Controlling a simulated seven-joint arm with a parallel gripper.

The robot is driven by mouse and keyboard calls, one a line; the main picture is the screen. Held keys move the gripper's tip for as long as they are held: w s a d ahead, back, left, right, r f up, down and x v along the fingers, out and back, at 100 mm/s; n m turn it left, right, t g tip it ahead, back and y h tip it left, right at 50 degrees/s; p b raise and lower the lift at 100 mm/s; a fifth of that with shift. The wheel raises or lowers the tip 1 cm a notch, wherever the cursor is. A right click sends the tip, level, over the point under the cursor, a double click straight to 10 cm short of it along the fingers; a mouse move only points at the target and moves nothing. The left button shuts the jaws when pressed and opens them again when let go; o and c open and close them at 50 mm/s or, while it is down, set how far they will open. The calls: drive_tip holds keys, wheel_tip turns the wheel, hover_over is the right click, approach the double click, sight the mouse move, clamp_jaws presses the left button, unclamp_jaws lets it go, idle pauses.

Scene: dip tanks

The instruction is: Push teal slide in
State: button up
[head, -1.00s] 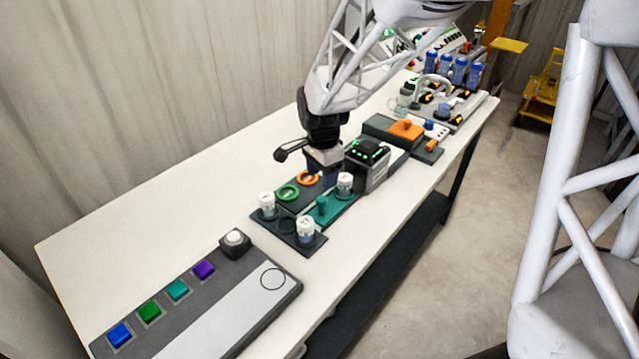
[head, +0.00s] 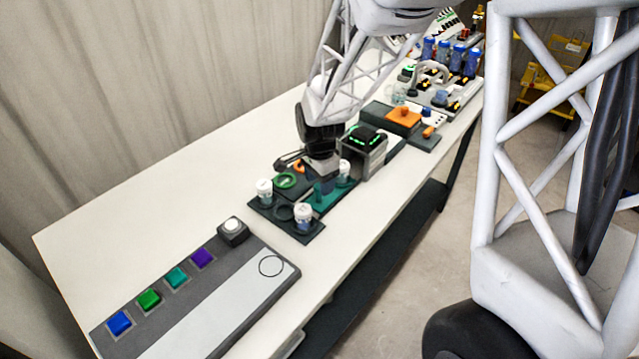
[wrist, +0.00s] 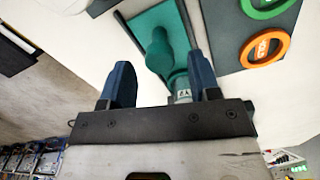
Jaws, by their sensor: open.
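The teal slide (head: 323,203) lies in the dark base among the white-capped jars, and its front part shows in the head view. In the wrist view, the teal slide (wrist: 147,22) has a raised rounded teal knob (wrist: 158,50) just ahead of my fingertips. My gripper (wrist: 161,78) is open, with one dark blue finger on each side of the knob's line. In the head view, my gripper (head: 326,182) is low over the slide and hides part of it. A small teal-grey cylinder with lettering (wrist: 180,86) shows near the right finger. I cannot tell whether the fingers touch anything.
White-capped jars (head: 304,216) stand close around the slide. A panel of coloured buttons (head: 150,298) lies front left. The left back of the table is clear.

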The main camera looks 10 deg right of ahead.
drive_tip(key=shift+f, duration=0.65)
clamp_jaws()
